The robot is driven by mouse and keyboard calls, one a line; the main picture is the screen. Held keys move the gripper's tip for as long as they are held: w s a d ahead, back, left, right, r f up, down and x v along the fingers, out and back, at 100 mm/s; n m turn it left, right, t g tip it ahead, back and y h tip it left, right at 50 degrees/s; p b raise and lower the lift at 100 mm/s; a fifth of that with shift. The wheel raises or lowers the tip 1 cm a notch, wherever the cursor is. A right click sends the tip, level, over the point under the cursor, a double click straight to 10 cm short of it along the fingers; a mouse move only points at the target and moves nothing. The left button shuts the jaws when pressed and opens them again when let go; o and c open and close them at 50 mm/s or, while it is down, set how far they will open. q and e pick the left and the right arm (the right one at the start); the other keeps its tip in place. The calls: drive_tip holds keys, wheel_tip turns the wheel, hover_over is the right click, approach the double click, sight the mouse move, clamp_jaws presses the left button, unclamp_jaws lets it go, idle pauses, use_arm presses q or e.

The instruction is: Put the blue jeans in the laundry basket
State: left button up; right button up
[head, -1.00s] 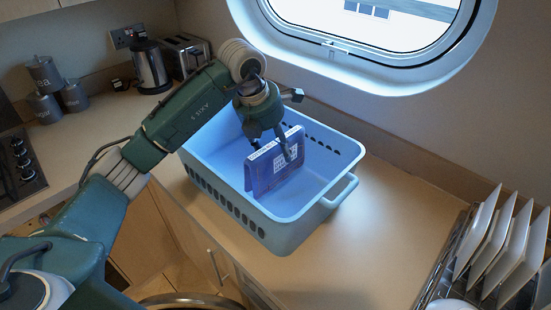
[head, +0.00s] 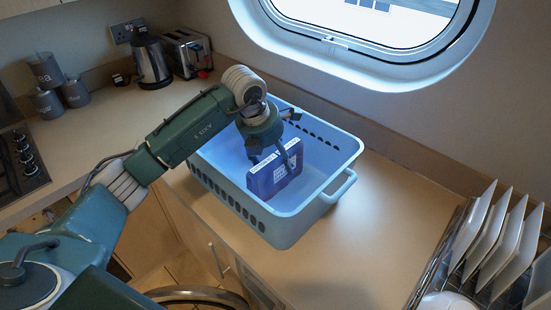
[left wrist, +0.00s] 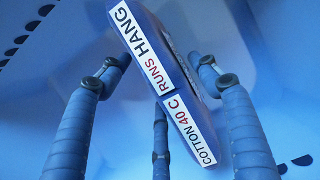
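The blue jeans (head: 274,179), a folded, flat block with white printed labels, stand on edge, leaning, inside the light blue laundry basket (head: 287,228). In the left wrist view the jeans (left wrist: 158,70) show label strips with the words HANG, RUNS and COTTON 40 C. My left gripper (head: 272,160) reaches down into the basket over the jeans. In the left wrist view its fingers are spread on both sides of the jeans, with small gaps showing, so it looks open. Whether the jeans rest fully on the basket floor is hard to tell. My right gripper is not in view.
The basket stands on the wooden counter (head: 375,225) below an oval porthole (head: 370,40). A dish rack with white plates (head: 490,235) is at the right. A kettle (head: 150,58), toaster (head: 186,52) and grey canisters (head: 47,80) stand at the back left.

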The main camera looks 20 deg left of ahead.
use_arm(q)
drive_tip(key=shift+r, duration=0.1)
drive_tip(key=shift+r, duration=0.2)
drive_tip(key=shift+a+r, duration=0.1)
drive_tip(key=shift+r, duration=0.2)
drive_tip(key=b+v, duration=0.2)
drive_tip(key=v, duration=0.9)
drive_tip(key=shift+s+b, duration=0.1)
drive_tip(key=shift+b, duration=0.3)
